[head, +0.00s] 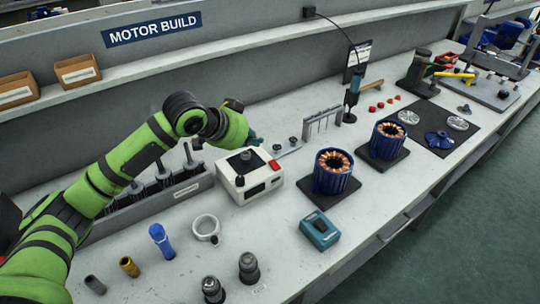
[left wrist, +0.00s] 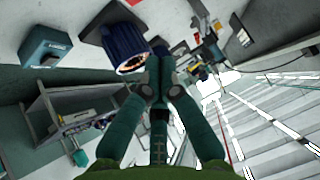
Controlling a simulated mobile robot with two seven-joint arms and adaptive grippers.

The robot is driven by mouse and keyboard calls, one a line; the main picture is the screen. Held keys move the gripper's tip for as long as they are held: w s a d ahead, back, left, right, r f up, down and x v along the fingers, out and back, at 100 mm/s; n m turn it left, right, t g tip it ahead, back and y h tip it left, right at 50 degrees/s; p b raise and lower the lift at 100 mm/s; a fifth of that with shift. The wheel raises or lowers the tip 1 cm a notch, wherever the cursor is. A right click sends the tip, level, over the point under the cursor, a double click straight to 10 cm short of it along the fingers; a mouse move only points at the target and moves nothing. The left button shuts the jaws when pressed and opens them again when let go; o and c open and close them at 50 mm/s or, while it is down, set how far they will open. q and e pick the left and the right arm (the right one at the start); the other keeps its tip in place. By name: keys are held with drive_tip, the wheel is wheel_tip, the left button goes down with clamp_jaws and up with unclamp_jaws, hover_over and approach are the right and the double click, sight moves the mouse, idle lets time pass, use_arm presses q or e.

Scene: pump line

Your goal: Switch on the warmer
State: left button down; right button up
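The warmer (head: 249,178) is a white box on the bench with a dark round fitting on top. A red rocker or button (head: 275,165) sits at its right upper edge; I cannot tell its on or off position. My left gripper (head: 256,142) is just behind and above the warmer's back right corner, apart from the red part in the head view. In the left wrist view its two teal fingers (left wrist: 158,55) meet at the tips, with nothing seen between them. The right gripper is in neither view.
A blue motor stator (head: 333,172) on a dark pad stands right of the warmer, with a second stator (head: 388,140) beyond. A teal box (head: 319,230) lies in front. A grey rack (head: 150,200) is on the left. Small parts and a white ring (head: 206,228) stand along the front.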

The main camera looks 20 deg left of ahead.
use_arm(q)
drive_tip(key=p, duration=0.1)
hover_over(273, 167)
wheel_tip(273, 167, down, 6)
drive_tip(key=shift+w+a, duration=0.1)
drive_tip(key=shift+a, duration=0.05)
drive_tip(key=f, duration=0.2)
drive_tip(key=shift+w+a+f+p, duration=0.15)
drive_tip(key=shift+a+f+p, duration=0.15)
drive_tip(key=shift+p, duration=0.1)
drive_tip(key=shift+a+f, duration=0.1)
drive_tip(key=shift+f, duration=0.65)
drive_tip(key=shift+w+a+f+n+g+h, duration=0.2)
drive_tip(key=shift+a+f+n+g+h, duration=0.1)
drive_tip(key=shift+f+g+h, duration=0.1)
drive_tip(key=shift+d, duration=0.1)
drive_tip(key=shift+s+d+r+p, duration=0.15)
drive_tip(key=shift+s+d+p, duration=0.35)
drive_tip(key=shift+p, duration=0.2)
drive_tip(key=shift+d, duration=0.2)
